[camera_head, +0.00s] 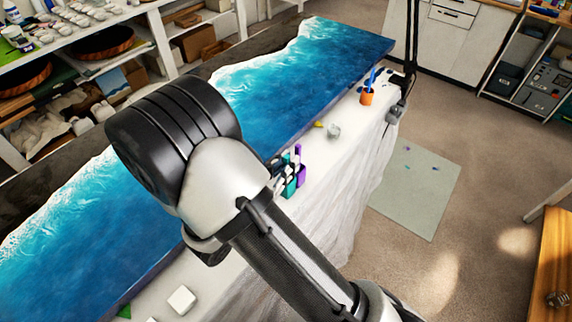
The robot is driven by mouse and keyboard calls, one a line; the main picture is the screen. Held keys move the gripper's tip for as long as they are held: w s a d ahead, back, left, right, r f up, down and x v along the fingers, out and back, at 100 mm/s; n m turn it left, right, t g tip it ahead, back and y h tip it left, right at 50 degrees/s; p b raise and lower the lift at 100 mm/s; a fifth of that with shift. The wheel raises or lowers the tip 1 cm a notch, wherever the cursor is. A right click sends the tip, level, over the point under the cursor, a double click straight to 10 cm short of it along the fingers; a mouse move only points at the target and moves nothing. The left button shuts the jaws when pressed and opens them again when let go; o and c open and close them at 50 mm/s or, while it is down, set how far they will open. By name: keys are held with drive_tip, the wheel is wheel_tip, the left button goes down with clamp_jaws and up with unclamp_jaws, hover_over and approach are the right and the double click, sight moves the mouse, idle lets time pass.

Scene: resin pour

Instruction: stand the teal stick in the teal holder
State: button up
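A small teal holder (290,188) stands on the white-covered table edge in the head view, just right of my arm's elbow. A purple holder (300,176) stands against it, with a purple stick (298,150) upright in it. Pale and dark parts show just above the teal holder; I cannot tell what they are. I cannot make out a teal stick for certain. My arm's large elbow covers the middle of the table and may hide it. My gripper does not show clearly; it is hidden behind the arm or out of frame.
A blue resin panel (330,60) fills most of the table. An orange cup (366,98) with blue sticks stands at the far right edge. A clear lump (333,131) and white block (181,300) lie on the cloth. A pale floor mat (415,195) has small coloured bits.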

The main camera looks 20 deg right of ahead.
drive_tip(key=o, duration=0.3)
drive_tip(key=v, duration=1.2)
idle(0.8)
